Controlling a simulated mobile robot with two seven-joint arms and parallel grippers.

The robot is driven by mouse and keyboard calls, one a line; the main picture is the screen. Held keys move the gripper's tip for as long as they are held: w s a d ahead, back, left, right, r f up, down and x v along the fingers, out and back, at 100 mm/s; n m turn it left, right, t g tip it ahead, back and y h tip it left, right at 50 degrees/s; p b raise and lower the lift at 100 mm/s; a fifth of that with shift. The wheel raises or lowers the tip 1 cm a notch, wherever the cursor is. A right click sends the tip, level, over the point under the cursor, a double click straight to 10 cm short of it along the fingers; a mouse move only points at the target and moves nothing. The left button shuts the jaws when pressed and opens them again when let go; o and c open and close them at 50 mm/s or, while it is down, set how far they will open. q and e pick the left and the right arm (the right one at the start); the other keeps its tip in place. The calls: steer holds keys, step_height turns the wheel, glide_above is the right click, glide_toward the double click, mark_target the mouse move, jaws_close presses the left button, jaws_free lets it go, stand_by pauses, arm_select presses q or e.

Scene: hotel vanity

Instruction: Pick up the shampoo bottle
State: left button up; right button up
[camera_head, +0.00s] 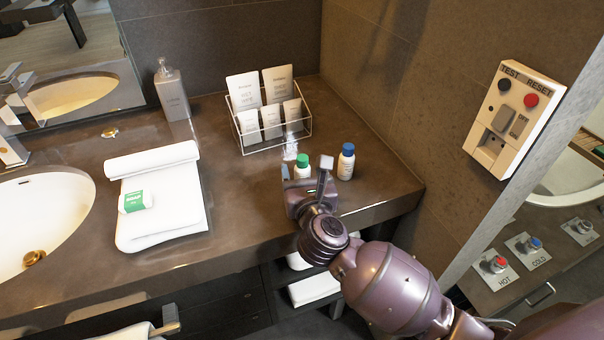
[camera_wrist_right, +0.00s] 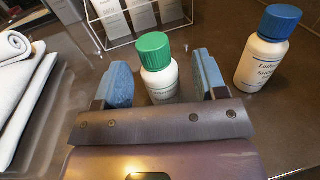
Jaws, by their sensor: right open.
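A small white bottle with a green cap (camera_head: 303,160) stands upright on the dark counter. In the right wrist view the green-capped bottle (camera_wrist_right: 157,65) is between the two blue finger pads of my open right gripper (camera_wrist_right: 163,80). A gap shows on both sides of it. A similar white bottle with a blue cap (camera_head: 346,161) stands just to the right, outside the fingers. In the wrist view the blue-capped bottle (camera_wrist_right: 267,48) has a label I can only partly read. My right gripper (camera_head: 305,170) hides the lower part of the green-capped bottle in the head view. My left gripper is not in view.
A clear rack (camera_head: 272,143) with sachets stands behind the bottles. A folded white towel (camera_head: 160,210) with a green-labelled bar (camera_head: 134,201) lies left, near the sink (camera_head: 50,215). A grey pump bottle (camera_head: 171,92) stands at the back. The counter's front edge is close to my right gripper.

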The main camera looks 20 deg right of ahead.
steer(key=shift+w+d, duration=0.1)
steer(key=shift+w, duration=0.4)
steer(key=c, duration=1)
steer(key=shift+r, duration=0.15)
